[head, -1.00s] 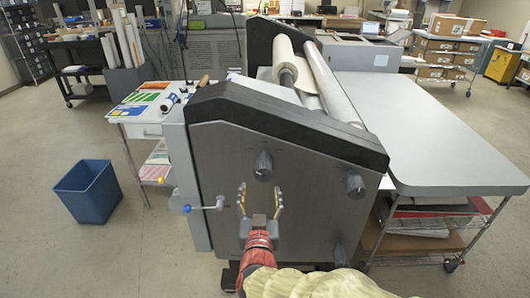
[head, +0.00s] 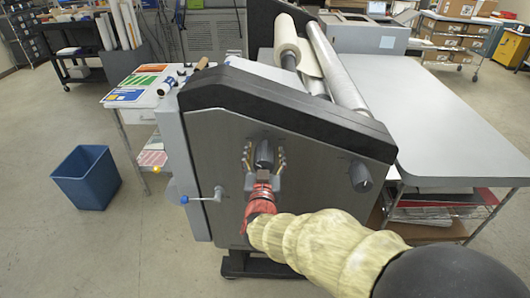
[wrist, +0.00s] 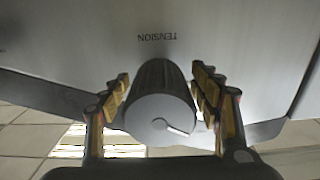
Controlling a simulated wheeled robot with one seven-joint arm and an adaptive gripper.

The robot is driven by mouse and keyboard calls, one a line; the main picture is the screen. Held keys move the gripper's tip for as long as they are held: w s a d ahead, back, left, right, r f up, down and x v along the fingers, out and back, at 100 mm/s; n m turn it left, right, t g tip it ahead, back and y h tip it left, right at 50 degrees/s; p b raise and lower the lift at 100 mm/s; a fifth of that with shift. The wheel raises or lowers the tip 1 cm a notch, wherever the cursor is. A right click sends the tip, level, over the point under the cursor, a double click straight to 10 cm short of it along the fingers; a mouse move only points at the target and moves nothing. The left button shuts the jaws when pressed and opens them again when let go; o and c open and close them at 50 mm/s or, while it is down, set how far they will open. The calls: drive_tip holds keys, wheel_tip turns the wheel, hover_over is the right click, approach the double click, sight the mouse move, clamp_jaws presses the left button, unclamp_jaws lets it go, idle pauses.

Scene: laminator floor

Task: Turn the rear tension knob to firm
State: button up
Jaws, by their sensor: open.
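A dark round tension knob (head: 264,152) sits on the grey side panel of the laminator (head: 225,160). The wrist view shows this knob (wrist: 158,103) large, with a white pointer line toward its lower right. The word TENSION is printed upside down on the panel above it. My gripper (head: 264,159) is open, with one finger on each side of the knob. In the wrist view the fingers (wrist: 161,92) flank it; a gap shows at the right, and contact at the left is unclear. No firm mark is visible.
A second dark knob (head: 360,176) is on the panel to the right. A crank handle with a blue grip (head: 184,200) sticks out at the left. A blue bin (head: 85,178) stands on the floor, and a grey table (head: 440,140) adjoins the laminator at right.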

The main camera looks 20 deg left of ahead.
drive_tip(key=shift+w+a, duration=0.1)
drive_tip(key=shift+w, duration=0.4)
drive_tip(key=c, duration=1.1)
drive_tip(key=shift+c, duration=0.4)
